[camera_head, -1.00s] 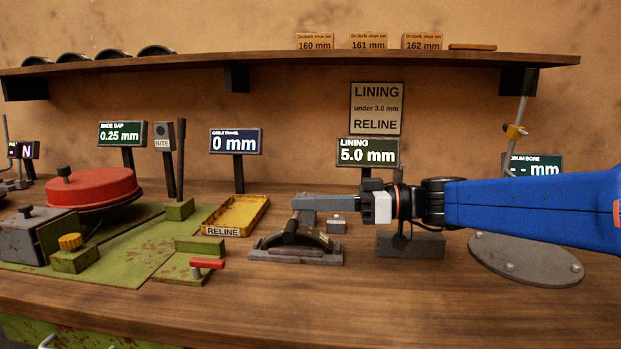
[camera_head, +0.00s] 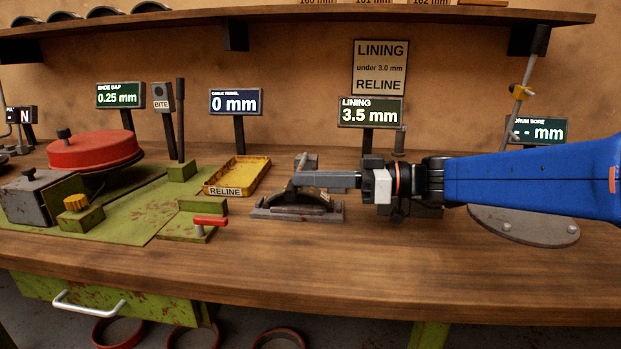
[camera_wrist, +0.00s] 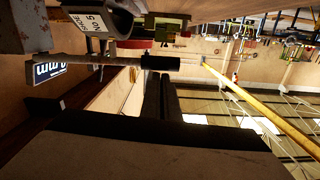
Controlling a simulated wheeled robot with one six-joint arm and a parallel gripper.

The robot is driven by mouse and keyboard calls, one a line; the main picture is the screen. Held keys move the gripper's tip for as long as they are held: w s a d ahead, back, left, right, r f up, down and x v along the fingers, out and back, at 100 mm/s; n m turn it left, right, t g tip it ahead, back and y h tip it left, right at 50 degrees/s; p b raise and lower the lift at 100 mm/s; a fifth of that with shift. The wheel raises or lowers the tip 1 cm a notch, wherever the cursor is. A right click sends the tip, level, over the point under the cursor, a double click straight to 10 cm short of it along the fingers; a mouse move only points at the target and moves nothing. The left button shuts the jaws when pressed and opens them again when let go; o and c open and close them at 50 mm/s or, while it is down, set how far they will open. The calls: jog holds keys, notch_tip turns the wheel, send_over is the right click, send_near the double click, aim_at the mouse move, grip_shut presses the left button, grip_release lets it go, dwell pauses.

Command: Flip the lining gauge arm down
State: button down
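The lining display (camera_head: 371,112) reads 3.5 mm. Below it, a dark curved brake shoe (camera_head: 300,203) lies in a grey cradle (camera_head: 325,214) on the bench. A grey bar, seemingly the gauge arm (camera_head: 308,162), shows tilted just behind my fingertips. In the wrist view, a grey bar with a black end (camera_wrist: 160,62) crosses just ahead of my fingers. The shoe with a white label (camera_wrist: 90,20) is at top left there. My gripper (camera_head: 298,180) points left above the shoe, with its fingers together and nothing seen between them. Whether they touch the bar is unclear.
A yellow RELINE tray (camera_head: 240,177) lies left of the cradle. A green fixture plate with a red handle (camera_head: 210,221) is farther left, near a red drum (camera_head: 95,150). A grey round plate (camera_head: 525,224) lies under my arm. The bench front is clear.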

jog(key=shift+f, duration=0.5)
jog(key=s+d+r, duration=0.2)
jog(key=d+r, duration=0.3)
jog(key=d, duration=0.5)
jog(key=shift+d+r, duration=0.2)
jog(key=shift+d, duration=0.1)
